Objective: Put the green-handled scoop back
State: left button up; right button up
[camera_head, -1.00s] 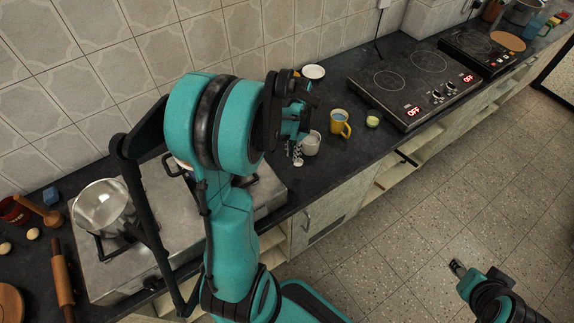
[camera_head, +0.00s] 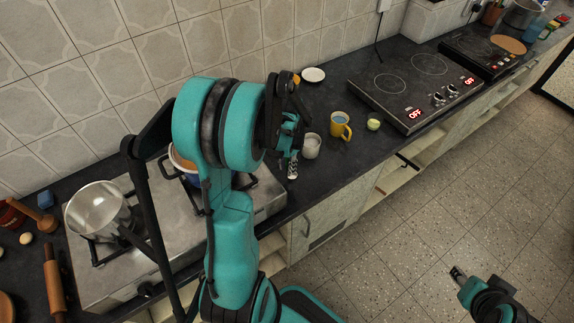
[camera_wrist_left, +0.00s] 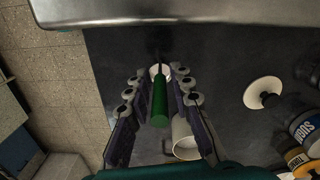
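In the left wrist view the scoop's green handle (camera_wrist_left: 160,100) stands between the fingers of my left gripper (camera_wrist_left: 162,80). A pale round part shows at its far end. Dark gaps show on both sides of the handle, so the fingers look open around it. In the head view my left gripper (camera_head: 291,160) is low over the counter near its front edge, just left of a white cup (camera_head: 312,146). The handle is hidden there. My right gripper (camera_head: 457,273) is over the floor at lower right, too small to read.
The white cup (camera_wrist_left: 184,138) is close to the right finger. A steel stove (camera_head: 150,235) with pots is left.

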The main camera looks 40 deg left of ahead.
pick_arm(q)
jog(key=shift+r, duration=0.15)
jog(key=shift+r+p, duration=0.3)
notch_tip(320, 180, up, 12)
jog(key=p, duration=0.3)
jog(key=shift+d+f+p, duration=0.1)
jog(key=shift+f+p, duration=0.15)
jog(key=shift+p, duration=0.1)
jog(key=s+d+r+t, duration=0.3)
jog(key=d, duration=0.6)
jog(key=s+d+r+n+t, duration=0.1)
jog(key=s+d+r+t, duration=0.2)
jog(key=d, duration=0.7)
jog(key=shift+s+d+r+t, duration=0.15)
jog(key=shift+r+t, duration=0.15)
jog(key=shift+t, duration=0.4)
notch_tip(320, 180, down, 4)
jog(key=b, duration=0.3)
jog(key=shift+r+b, duration=0.2)
jog(key=shift+b, duration=0.15)
